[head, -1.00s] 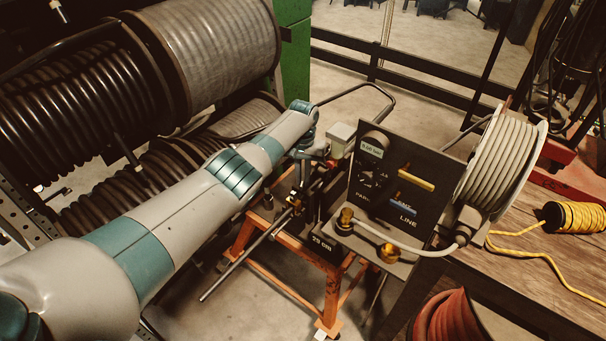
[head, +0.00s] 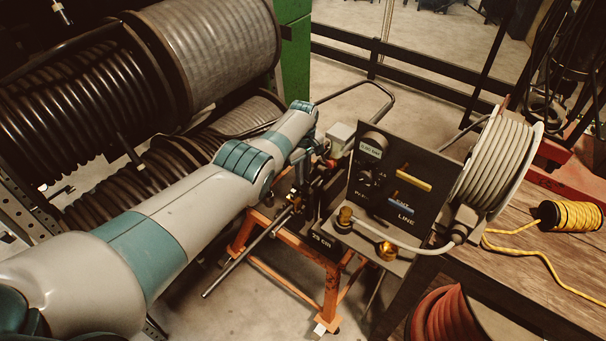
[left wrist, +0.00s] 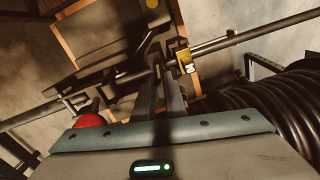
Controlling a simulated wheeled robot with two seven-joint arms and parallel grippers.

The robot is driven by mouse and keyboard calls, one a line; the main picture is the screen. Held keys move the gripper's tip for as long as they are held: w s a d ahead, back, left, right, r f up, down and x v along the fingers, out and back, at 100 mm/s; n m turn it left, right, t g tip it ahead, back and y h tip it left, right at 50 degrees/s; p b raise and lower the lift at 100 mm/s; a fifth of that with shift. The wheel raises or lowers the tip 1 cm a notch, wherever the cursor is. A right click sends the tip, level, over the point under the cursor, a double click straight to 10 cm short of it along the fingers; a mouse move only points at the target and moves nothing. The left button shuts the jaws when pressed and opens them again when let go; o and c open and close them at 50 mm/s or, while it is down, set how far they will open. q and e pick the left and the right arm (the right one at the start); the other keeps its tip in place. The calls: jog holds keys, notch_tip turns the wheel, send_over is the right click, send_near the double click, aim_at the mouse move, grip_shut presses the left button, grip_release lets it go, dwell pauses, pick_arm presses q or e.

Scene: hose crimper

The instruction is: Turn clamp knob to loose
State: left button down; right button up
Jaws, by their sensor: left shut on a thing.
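My left gripper (head: 299,194) reaches down over the bench frame beside the control panel (head: 392,185). In the left wrist view its two narrow fingers (left wrist: 158,60) are close together at the metal rail (left wrist: 235,38). They are shut on a small dark part there, which I take to be the clamp knob; the fingers and shadow hide most of it. A yellow tag or pointer (left wrist: 185,60) sits on the rail just right of the fingers. I cannot read the knob's setting. My right gripper is in neither view.
A red rounded part (left wrist: 90,121) is close left of the gripper. The orange stand (head: 330,290) carries the rail. Large hose reels (head: 205,55) crowd the left. A white hose reel (head: 497,165) and yellow cord spool (head: 570,216) are at the right.

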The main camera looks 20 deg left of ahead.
pick_arm(q)
jog(key=shift+r+n, duration=0.1)
jog(key=shift+n, duration=1.1)
jog(key=c, duration=1.8)
grip_release()
jog(key=shift+r+p, duration=0.65)
jog(key=shift+r, duration=0.1)
notch_tip(320, 180, up, 4)
jog(key=shift+r+p, duration=0.1)
jog(key=shift+p, duration=0.65)
notch_tip(320, 180, up, 12)
jog(key=b, duration=0.2)
